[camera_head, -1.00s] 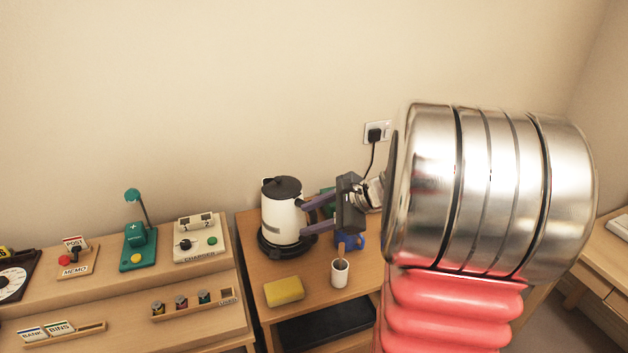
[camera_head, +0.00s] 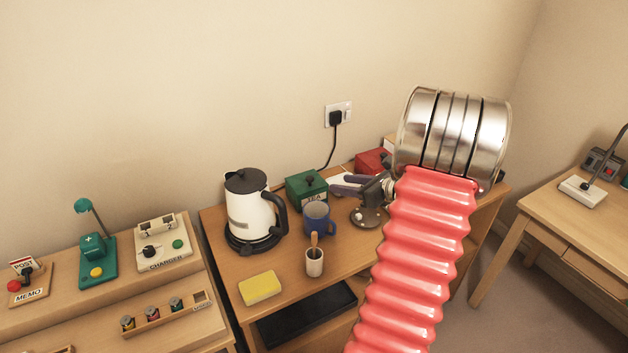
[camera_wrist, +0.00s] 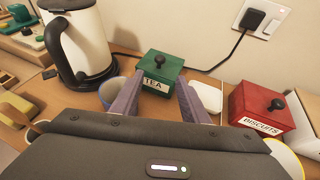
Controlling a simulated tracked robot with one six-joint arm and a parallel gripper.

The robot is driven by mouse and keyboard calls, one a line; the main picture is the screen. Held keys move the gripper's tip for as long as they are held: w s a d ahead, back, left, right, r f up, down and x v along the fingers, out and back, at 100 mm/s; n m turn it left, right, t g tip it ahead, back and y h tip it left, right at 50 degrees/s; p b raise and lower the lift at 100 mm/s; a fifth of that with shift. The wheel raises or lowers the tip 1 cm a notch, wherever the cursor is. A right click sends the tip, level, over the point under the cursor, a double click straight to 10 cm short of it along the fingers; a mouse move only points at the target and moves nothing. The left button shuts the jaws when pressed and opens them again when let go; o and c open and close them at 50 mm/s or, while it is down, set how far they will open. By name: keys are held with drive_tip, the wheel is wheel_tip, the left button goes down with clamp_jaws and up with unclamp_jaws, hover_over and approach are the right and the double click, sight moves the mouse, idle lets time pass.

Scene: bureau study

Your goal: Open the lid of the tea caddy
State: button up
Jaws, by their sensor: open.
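The tea caddy is a green box (camera_head: 306,189) with a dark round knob on its lid and a label reading TEA. It stands on the wooden side table, right of the kettle, and its lid is down. In the wrist view the green caddy (camera_wrist: 160,72) is straight ahead, with its black knob on top. My gripper (camera_head: 342,186) is open and empty, just right of the caddy in the head view. In the wrist view its two purple-grey fingers (camera_wrist: 157,92) point towards the caddy's front, one at each side, apart from the knob.
A white kettle (camera_head: 252,214) stands left of the caddy. A blue mug (camera_head: 318,219) stands in front of it, with a small cup (camera_head: 314,262) nearer. A red BISCUITS box (camera_wrist: 258,108) stands to the right. A cable hangs from the wall socket (camera_head: 338,114) behind. A yellow sponge (camera_head: 260,288) lies at front left.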

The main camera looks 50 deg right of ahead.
sight(313, 180)
drive_tip(key=x, duration=1.4)
drive_tip(key=shift+s+a, duration=0.1)
drive_tip(key=shift+c, duration=0.3)
clamp_jaws()
